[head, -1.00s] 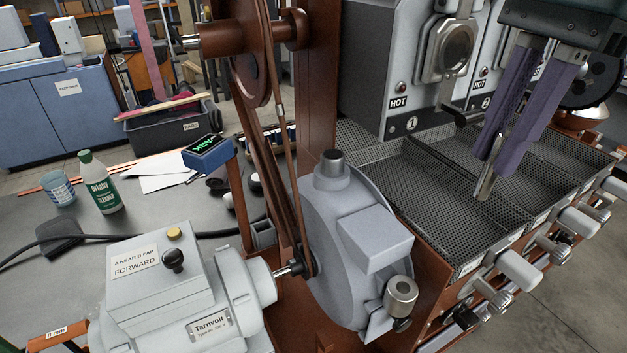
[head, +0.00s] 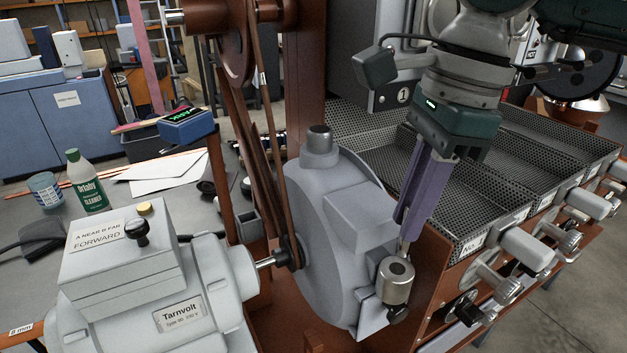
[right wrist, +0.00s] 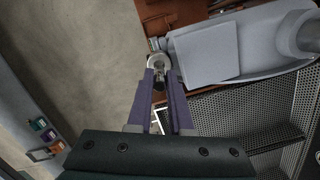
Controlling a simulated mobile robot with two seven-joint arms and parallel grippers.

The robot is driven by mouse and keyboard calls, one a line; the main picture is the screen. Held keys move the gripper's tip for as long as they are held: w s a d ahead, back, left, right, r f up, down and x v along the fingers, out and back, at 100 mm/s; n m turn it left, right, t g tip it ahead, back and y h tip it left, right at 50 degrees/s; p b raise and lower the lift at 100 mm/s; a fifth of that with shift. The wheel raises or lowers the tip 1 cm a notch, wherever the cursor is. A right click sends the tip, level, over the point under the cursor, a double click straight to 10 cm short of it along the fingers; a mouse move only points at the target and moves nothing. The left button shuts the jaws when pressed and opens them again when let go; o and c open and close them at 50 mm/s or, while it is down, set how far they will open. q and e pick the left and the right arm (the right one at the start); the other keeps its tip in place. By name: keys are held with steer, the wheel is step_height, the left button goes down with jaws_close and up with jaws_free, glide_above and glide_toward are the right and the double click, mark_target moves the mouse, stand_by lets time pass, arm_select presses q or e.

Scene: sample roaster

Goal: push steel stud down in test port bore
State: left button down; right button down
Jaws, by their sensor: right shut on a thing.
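The test port (head: 396,285) is a short steel cylinder on the lower right of the grey blower housing, with a dark round bore in its top. My right gripper (head: 408,232) comes down from the upper right, its purple fingers shut on the steel stud (head: 403,249), a thin silver piece showing at the fingertips. The stud's lower end is just above or at the port's back rim; I cannot tell whether it touches or enters the bore. In the right wrist view the port (right wrist: 158,61) shows just beyond the fingertips (right wrist: 160,76). My left gripper is not in view.
The grey blower housing (head: 325,220) stands left of the port, with the Tarnvolt motor (head: 150,290) further left. Perforated trays (head: 480,205) and grey handles (head: 526,250) lie to the right. A black knob (head: 398,313) sits under the port.

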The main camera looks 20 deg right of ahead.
mark_target(400, 254)
steer(key=shift+f, duration=0.9)
step_height(400, 254, down, 4)
steer(key=b, duration=0.3)
steer(key=shift+a+r, duration=0.1)
steer(key=shift+r, duration=0.05)
steer(key=shift+f, duration=0.3)
steer(key=shift+r, duration=0.1)
steer(key=c, duration=1.1)
jaws_free()
